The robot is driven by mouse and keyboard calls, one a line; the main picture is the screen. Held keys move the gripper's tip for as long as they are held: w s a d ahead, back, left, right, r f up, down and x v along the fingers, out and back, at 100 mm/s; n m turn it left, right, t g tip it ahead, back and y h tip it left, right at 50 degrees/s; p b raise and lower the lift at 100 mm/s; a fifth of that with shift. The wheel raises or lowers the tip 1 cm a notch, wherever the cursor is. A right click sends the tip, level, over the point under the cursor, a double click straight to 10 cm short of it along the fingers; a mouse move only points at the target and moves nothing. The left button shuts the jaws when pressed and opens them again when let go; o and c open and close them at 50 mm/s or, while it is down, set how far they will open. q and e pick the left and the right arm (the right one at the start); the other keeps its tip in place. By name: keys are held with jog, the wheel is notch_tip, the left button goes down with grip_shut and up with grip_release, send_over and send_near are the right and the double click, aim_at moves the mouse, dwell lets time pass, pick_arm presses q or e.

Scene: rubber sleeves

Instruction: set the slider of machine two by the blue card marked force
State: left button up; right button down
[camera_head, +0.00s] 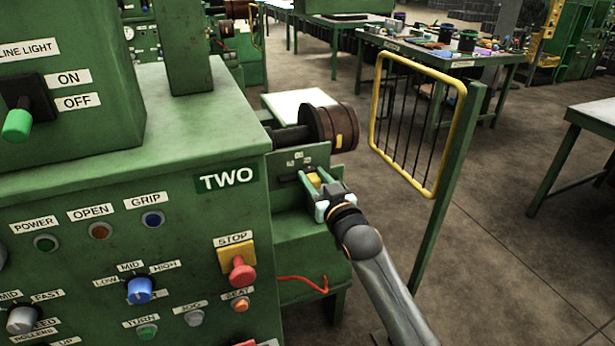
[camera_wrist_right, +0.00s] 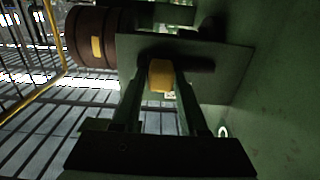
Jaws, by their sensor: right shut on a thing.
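Machine two (camera_head: 180,130) is a green cabinet with a TWO label, filling the left of the head view. A small green plate (camera_head: 290,160) stands on its right side, below the brown roller. A yellow slider knob (camera_head: 314,181) sits at this plate. My right gripper (camera_head: 316,188) is shut on the knob; the right wrist view shows the yellow knob (camera_wrist_right: 161,76) between the two fingers. The plate's small markings are too small to read, and the fingers hide part of it. I see no blue card marked force. My left gripper is not in view.
A brown roller (camera_head: 328,127) sticks out just above my right gripper. A yellow-framed guard (camera_head: 432,188) stands to the right on a green post. A red stop button (camera_head: 240,271) and other knobs are on the cabinet front. Open floor lies further right.

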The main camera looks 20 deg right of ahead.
jog(key=c, duration=0.7)
grip_release()
jog(key=shift+d, duration=0.4)
jog(key=shift+o, duration=0.5)
jog(key=shift+a, duration=0.1)
jog(key=s, duration=1.2)
jog(key=shift+s+d, duration=0.25)
